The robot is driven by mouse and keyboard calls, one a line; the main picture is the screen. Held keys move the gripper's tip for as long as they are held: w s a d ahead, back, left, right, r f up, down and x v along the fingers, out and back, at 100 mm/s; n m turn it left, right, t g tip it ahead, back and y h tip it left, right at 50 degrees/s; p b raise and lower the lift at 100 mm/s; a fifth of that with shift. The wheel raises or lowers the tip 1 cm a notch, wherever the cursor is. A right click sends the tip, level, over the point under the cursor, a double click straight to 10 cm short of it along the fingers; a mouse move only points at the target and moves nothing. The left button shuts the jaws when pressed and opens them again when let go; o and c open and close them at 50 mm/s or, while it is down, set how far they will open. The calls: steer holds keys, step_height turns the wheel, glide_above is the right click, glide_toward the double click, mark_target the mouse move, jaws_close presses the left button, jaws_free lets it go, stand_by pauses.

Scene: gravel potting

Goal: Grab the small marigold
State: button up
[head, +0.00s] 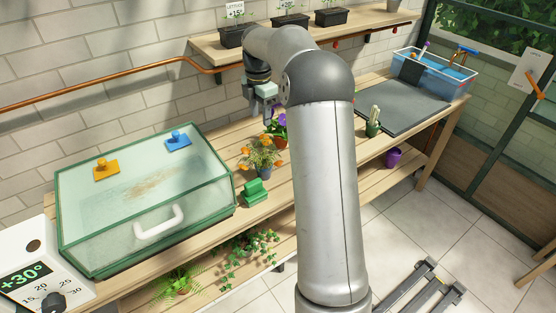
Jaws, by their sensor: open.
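The small marigold (262,155) has several orange blooms over green leaves. It stands upright in a small bluish-grey pot (263,173) near the middle of the wooden bench, left of my arm. My gripper (266,114) is open, above and behind the marigold, and apart from it. The gripper hangs over a purple flower (280,121) in a terracotta pot (282,142), just behind the marigold. My arm hides part of the bench to the right, and I cannot see anything between the fingers.
A green glass propagator box (218,200) stands left of the marigold, and a small green block (254,191) in front. A cactus (373,122), a dark mat (405,105) and a clear tub (436,75) are to the right. A shelf with seedling trays (290,21) is above.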

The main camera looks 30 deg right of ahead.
steer(key=p, duration=0.2)
glide_above(263, 152)
steer(key=a, duration=0.1)
steer(key=f, duration=1)
steer(key=shift+s, duration=0.2)
steer(key=shift+w+d+f+p, duration=0.15)
steer(key=shift+f+p, duration=0.1)
steer(key=shift+f, duration=0.85)
steer(key=shift+d+f+p, duration=0.15)
steer(key=shift+f+p, duration=0.1)
steer(key=shift+f, duration=0.8)
steer(key=shift+w+d+f+p, duration=0.15)
steer(key=shift+f+p, duration=0.1)
steer(key=shift+f, duration=0.85)
steer(key=shift+s, duration=0.1)
jaws_close()
